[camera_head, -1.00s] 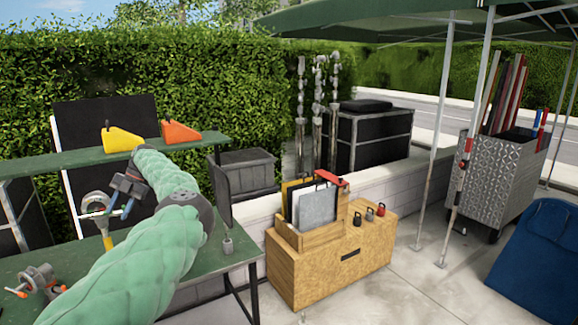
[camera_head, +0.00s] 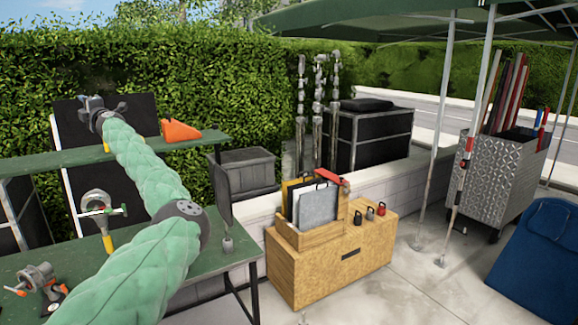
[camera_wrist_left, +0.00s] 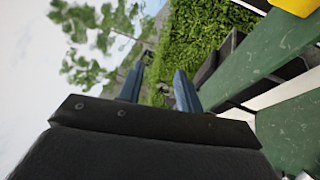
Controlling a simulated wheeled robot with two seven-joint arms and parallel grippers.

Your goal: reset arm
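My left arm, in a green quilted sleeve, reaches up and away from the lower left of the head view. My left gripper (camera_head: 90,101) is raised above the green shelf (camera_head: 60,160), in front of a black panel. In the left wrist view the two blue-grey fingers (camera_wrist_left: 158,88) stand apart, with only background between them. It is open and empty. My right gripper is in neither view.
An orange wedge (camera_head: 180,131) sits on the shelf. A yellow wedge is mostly hidden behind my arm; a yellow piece shows in the wrist view (camera_wrist_left: 296,6). Clamps (camera_head: 38,281) lie on the lower green table (camera_head: 130,240). A wooden cabinet (camera_head: 330,275) stands right.

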